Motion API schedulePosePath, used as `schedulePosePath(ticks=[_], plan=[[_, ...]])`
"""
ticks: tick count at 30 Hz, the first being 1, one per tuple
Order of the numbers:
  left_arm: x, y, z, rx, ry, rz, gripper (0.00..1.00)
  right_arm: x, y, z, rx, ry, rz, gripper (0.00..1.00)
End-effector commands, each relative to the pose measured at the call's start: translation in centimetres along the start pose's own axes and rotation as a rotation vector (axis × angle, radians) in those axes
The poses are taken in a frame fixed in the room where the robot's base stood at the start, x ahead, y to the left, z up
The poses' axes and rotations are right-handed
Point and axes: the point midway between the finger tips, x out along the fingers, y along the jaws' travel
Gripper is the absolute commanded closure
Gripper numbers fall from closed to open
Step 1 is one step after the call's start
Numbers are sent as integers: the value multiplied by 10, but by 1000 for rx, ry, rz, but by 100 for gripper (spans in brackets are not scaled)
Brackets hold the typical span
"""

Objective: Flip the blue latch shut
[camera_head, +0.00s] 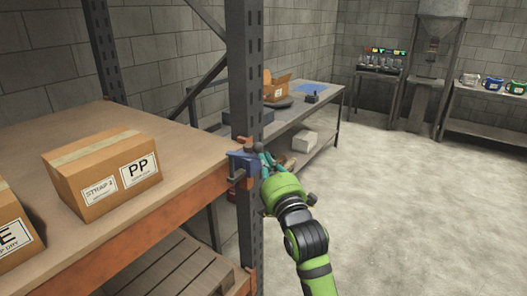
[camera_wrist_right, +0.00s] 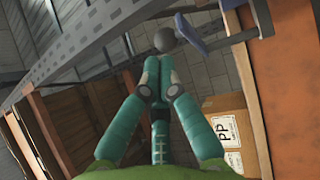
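The blue latch (camera_head: 240,163) is fixed on the dark rack post, level with the orange shelf beam. Its blue part also shows at the upper right of the right wrist view (camera_wrist_right: 190,33). A dark grey ball knob (camera_wrist_right: 163,40) stands beside it; I cannot tell how it joins the latch. My right gripper (camera_head: 266,160) is just right of the latch and post. In the right wrist view, its teal fingers (camera_wrist_right: 151,78) are together with nothing visible between them. Their tips are just short of the knob; I cannot tell whether they touch it. My left gripper is out of view.
A cardboard box marked PP (camera_head: 104,175) sits on the wooden shelf, with another box (camera_head: 14,232) at the left edge. The perforated post (camera_head: 246,80) stands close to my right gripper. A grey workbench (camera_head: 300,106) is behind. The floor at right is clear.

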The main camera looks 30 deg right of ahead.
Motion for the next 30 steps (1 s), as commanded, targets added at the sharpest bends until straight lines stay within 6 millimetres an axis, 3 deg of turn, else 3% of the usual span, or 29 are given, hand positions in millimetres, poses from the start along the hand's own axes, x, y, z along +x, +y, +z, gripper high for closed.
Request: schedulePosePath(ticks=[7, 30], plan=[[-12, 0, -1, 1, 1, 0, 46, 23, 1, 0, 1, 0, 0, 100], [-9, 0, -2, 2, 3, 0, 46, 26, -1, 4, 7, 48, 0, 100]])
